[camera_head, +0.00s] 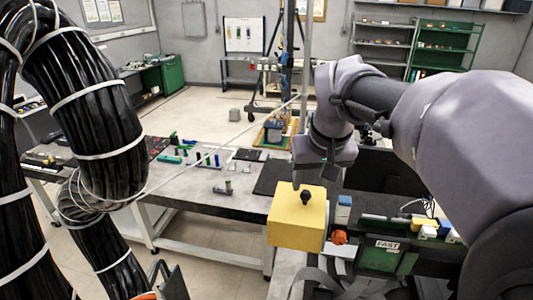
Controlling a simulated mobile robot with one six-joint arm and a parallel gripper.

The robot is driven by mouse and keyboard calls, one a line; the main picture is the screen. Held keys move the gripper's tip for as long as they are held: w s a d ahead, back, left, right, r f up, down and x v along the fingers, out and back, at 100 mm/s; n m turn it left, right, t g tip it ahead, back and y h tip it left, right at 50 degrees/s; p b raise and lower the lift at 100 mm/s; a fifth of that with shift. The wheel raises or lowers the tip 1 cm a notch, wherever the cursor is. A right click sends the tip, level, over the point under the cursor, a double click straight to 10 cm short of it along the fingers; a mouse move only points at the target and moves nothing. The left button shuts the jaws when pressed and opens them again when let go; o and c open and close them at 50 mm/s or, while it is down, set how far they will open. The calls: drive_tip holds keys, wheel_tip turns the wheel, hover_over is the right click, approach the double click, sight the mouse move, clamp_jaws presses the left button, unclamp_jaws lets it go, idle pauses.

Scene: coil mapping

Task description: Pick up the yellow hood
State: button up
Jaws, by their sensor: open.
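The yellow hood (297,223) is a box-shaped cover with a black knob (306,197) on its top. It sits near the bottom middle of the head view, at the left end of the workbench on the right. My gripper (312,182) hangs from the wrist just above and behind the hood in the picture. It is open and empty, and appears apart from the knob. Its fingers are dark and small, and partly hard to make out.
A blue-and-white box (343,209), an orange part (339,237) and a green "FAST" unit (385,258) stand close right of the hood. A grey table (205,208) with small parts lies to the left. Thick black cable bundles (85,100) fill the left side.

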sight(306, 192)
drive_tip(key=shift+w+f, duration=0.15)
drive_tip(key=shift+f, duration=0.3)
drive_tip(key=x, duration=0.2)
drive_tip(key=p+x, duration=0.1)
drive_tip(key=x, duration=0.1)
drive_tip(key=shift+a+f, duration=0.15)
drive_tip(key=shift+a, duration=0.25)
drive_tip(key=shift+w+d+f, duration=0.1)
drive_tip(key=shift+w+f, duration=0.1)
drive_tip(key=shift+f, duration=0.05)
drive_tip(key=shift+s+r, duration=0.1)
drive_tip(key=shift+s, duration=0.1)
drive_tip(key=c, duration=0.4)
drive_tip(key=shift+w, duration=0.1)
clamp_jaws()
